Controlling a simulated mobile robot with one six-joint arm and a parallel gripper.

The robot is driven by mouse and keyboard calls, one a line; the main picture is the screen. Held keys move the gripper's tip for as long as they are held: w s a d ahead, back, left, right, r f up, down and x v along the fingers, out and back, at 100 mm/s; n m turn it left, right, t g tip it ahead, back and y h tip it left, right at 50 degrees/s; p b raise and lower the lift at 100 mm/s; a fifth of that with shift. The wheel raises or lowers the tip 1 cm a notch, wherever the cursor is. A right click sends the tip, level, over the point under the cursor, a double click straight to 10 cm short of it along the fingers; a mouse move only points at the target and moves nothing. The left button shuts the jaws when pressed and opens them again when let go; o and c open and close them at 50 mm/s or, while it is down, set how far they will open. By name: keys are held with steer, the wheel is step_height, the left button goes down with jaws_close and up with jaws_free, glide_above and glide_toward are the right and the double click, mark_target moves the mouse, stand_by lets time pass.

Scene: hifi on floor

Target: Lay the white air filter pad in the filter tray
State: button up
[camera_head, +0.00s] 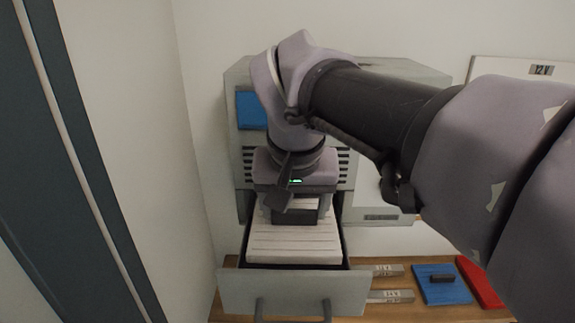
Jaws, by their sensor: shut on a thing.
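The white air filter pad (293,246) is a flat, pleated white block with a dark grip block on top. My gripper (296,214) points down over it and is shut on that grip block, partly hidden by the gripper itself. The pad lies within the outline of the filter tray (292,289), a pulled-out drawer with a grey front and a handle. Dark gaps show between the pad and the tray's side walls. I cannot tell whether the pad touches the tray floor.
The grey cabinet (410,72) stands behind the tray, with a blue panel (251,110) on its face. On the wooden surface to the right lie a blue pad (432,292) with a dark grip, a red piece (479,284) and small grey labelled blocks (390,296). A wall is close on the left.

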mark_target(295, 228)
steer(key=f, duration=0.3)
steer(key=shift+s+f, duration=0.3)
steer(key=shift+s, duration=0.1)
steer(key=x, duration=0.2)
steer(key=shift+w+f+b, duration=0.25)
steer(key=shift+f+b, duration=0.05)
steer(key=shift+s+r, duration=0.15)
steer(key=shift+s, duration=0.2)
steer(key=shift+f, duration=0.25)
steer(key=o, duration=1.4)
steer(key=shift+w, duration=0.25)
steer(key=shift+s, duration=0.1)
steer(key=shift+r, duration=0.1)
steer(key=shift+s+r, duration=0.1)
